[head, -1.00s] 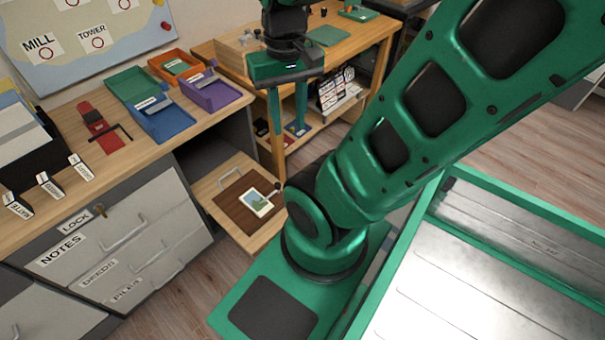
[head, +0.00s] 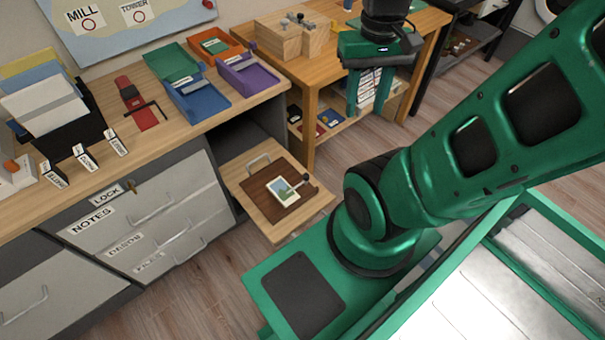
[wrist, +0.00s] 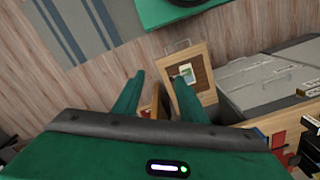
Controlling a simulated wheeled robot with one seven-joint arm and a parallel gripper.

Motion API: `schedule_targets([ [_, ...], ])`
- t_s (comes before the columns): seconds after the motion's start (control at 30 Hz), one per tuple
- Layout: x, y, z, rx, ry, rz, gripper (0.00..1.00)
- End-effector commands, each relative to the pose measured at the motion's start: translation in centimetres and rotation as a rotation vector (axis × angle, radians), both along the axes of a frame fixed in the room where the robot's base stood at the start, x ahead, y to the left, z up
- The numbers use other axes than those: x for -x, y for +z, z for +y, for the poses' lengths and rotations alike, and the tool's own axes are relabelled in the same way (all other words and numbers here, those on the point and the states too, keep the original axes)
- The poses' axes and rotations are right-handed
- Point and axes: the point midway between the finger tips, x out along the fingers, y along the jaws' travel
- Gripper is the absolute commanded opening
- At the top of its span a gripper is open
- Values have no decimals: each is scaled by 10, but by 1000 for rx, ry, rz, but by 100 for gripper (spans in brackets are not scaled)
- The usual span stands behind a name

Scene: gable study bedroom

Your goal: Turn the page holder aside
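A dark knob-ended piece (head: 304,180), which may be the page holder, sits at the right edge of a small picture card (head: 284,191). The card lies on a brown panel (head: 262,190) on the pulled-out wooden drawer or board (head: 245,176). How the dark piece bears on the card is too small to tell. In the wrist view the card (wrist: 186,73) and panel (wrist: 203,72) show beyond my right finger. My gripper (head: 366,106) is open and empty, in the air above and right of the board, well apart from it. Its fingers also show in the wrist view (wrist: 158,88).
A desk (head: 215,118) with coloured trays (head: 200,98), a red device (head: 138,104) and label stands (head: 85,158) is at left. Drawers marked NOTES (head: 93,222) are below. A wooden side table (head: 330,68) stands behind the gripper. Floor (head: 215,290) shows beside my base.

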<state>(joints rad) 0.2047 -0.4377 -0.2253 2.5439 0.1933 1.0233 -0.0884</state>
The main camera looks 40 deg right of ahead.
Motion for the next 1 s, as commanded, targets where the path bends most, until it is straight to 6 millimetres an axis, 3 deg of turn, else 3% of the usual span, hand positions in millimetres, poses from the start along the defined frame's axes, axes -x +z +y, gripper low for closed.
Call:
schedule_targets([
  [0.27, -69, -39, -12, 31, 240, 87, 38],
  [0.47, -118, -81, -13, 51, 431, 146, 38],
  [0.7, -167, -147, -7, 65, 668, 218, 38],
  [1.0, -208, -249, 9, 70, 972, 311, 38],
])
